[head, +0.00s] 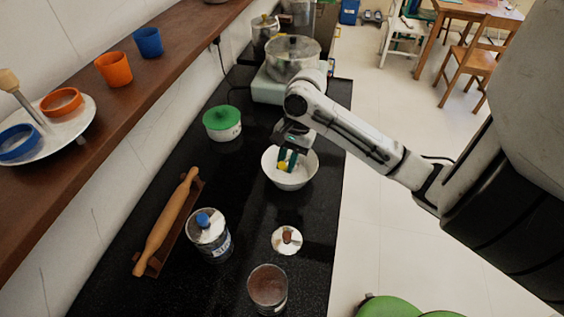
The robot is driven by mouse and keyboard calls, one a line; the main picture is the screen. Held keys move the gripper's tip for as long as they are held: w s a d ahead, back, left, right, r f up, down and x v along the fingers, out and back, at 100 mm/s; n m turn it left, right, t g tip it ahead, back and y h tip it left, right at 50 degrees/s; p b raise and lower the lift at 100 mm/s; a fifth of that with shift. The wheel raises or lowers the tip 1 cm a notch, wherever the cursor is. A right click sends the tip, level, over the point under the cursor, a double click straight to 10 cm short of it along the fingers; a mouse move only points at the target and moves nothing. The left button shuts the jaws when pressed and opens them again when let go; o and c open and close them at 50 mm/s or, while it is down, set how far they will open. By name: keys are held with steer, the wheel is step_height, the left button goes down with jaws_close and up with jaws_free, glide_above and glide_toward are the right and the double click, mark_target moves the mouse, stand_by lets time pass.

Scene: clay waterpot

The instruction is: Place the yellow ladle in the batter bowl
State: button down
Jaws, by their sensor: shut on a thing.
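The white batter bowl (299,181) stands on the black counter (309,220), near its right edge. My gripper (287,161) points down over the bowl's left and middle part. It is shut on the yellow ladle (282,167). Only a small yellow piece of the ladle shows, between the fingertips and against the bowl's white inside. The rest of the ladle is hidden by my gripper. I cannot tell whether the ladle touches the bowl.
A large steel pot (293,57) sits behind. A wooden shelf (128,104) runs along the left wall.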

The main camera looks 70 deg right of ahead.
steer(key=shift+f, duration=0.15)
steer(key=c, duration=1)
jaws_free()
steer(key=p+v, duration=0.1)
steer(key=v, duration=1.1)
